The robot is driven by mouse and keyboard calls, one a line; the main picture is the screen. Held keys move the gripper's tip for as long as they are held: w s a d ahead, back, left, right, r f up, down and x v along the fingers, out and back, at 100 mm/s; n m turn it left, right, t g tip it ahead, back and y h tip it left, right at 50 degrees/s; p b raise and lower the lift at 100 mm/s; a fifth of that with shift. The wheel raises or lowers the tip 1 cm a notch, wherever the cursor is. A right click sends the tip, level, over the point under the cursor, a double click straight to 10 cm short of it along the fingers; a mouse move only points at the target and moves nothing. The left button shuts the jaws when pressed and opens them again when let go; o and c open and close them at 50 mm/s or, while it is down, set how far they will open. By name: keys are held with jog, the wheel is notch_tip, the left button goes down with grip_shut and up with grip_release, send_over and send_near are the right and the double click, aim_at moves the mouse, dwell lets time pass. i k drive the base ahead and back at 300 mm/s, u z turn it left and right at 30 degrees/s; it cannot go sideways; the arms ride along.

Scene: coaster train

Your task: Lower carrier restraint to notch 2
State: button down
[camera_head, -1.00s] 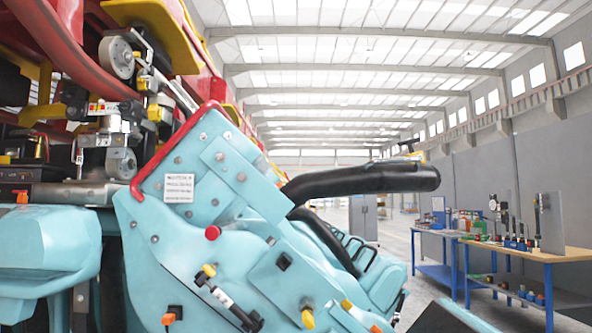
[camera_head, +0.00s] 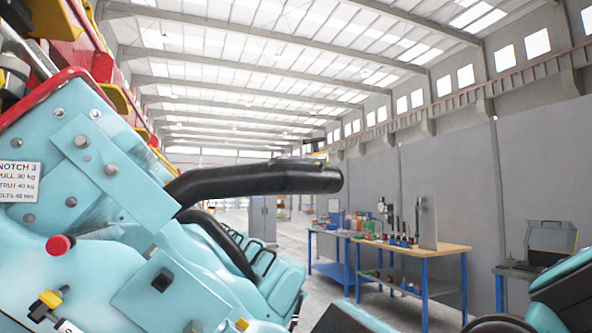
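The carrier (camera_head: 110,235) is a light-blue body with bolted plates and seats, filling the left of the head view. Its restraint is a thick black padded bar (camera_head: 255,179) that reaches out to the right, nearly level, above the seats (camera_head: 265,278). A small grey and yellow piece shows at the top of the bar near its free end; I cannot tell what it is. A white placard (camera_head: 18,182) on the carrier's side reads "NOTCH 3" with smaller lines below. A red knob (camera_head: 60,245) sits below it. My gripper is not in view.
A wooden-topped bench (camera_head: 425,248) with blue legs and tools stands at the right against the grey wall. An open dark case (camera_head: 551,240) rests on a stand further right. A teal and black shape (camera_head: 565,297) fills the lower right corner. Open floor shows between carrier and bench.

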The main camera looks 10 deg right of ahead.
aim_at(280, 175)
jog(key=k, duration=0.6)
jog(key=u, duration=0.55)
jog(key=i, duration=1.4)
jog(key=z, duration=0.35)
